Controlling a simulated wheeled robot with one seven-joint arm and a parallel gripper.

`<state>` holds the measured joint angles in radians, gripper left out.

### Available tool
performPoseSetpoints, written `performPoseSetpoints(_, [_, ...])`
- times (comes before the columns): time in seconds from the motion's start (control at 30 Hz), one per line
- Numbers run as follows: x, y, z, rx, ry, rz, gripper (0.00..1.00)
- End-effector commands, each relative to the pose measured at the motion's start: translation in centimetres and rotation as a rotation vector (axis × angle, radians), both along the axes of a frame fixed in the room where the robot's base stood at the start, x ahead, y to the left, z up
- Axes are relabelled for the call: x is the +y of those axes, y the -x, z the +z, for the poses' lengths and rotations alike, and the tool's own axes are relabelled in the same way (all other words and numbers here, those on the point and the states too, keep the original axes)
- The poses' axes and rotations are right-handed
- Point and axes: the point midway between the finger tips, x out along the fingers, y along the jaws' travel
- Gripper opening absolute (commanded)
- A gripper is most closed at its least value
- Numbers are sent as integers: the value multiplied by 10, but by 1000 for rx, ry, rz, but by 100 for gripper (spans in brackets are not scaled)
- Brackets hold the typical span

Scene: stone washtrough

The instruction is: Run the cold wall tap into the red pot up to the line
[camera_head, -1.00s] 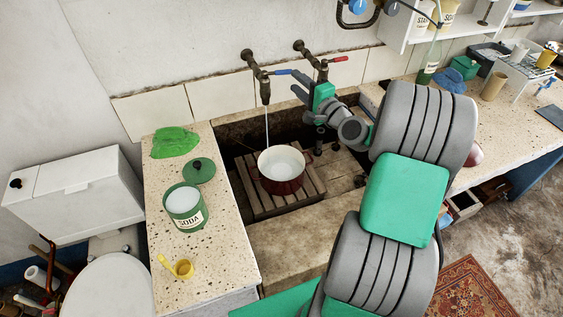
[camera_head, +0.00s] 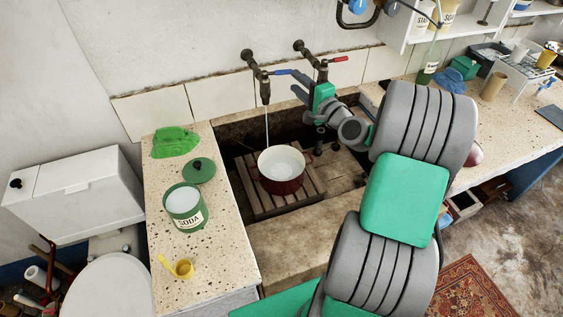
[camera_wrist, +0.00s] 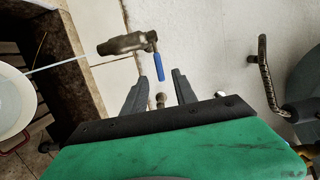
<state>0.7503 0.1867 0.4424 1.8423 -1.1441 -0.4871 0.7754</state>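The red pot (camera_head: 284,186) stands upright on a slatted wooden rack in the stone trough. A thin water stream (camera_head: 267,125) falls into it from the cold wall tap (camera_head: 264,90), which has a blue lever (camera_head: 283,72). Water shows against the pot's pale inside; I cannot make out the fill line. My gripper (camera_head: 296,82) is just right of the blue lever. In the wrist view my gripper (camera_wrist: 160,80) is open and empty, with the blue lever (camera_wrist: 155,64) near its fingertips. The pot's pale interior (camera_wrist: 12,105) is cut off at the left edge there.
A second wall tap has a red lever (camera_head: 339,59). The left ledge holds a green cloth (camera_head: 174,142), a green lid (camera_head: 199,171), a soda tin (camera_head: 185,207) and a yellow scoop (camera_head: 181,268). The wooden rack (camera_head: 258,207) shows around the pot.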

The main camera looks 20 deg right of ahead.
Motion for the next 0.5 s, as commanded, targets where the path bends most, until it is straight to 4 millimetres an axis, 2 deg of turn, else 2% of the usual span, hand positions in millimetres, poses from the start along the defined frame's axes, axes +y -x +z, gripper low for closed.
performPoseSetpoints(0.2, [0,0,-3,0,0,0,34])
performPoseSetpoints(0.4, [3,0,-43,-31,28,5,34])
performPoseSetpoints(0.5, [5,0,-41,-87,81,7,34])
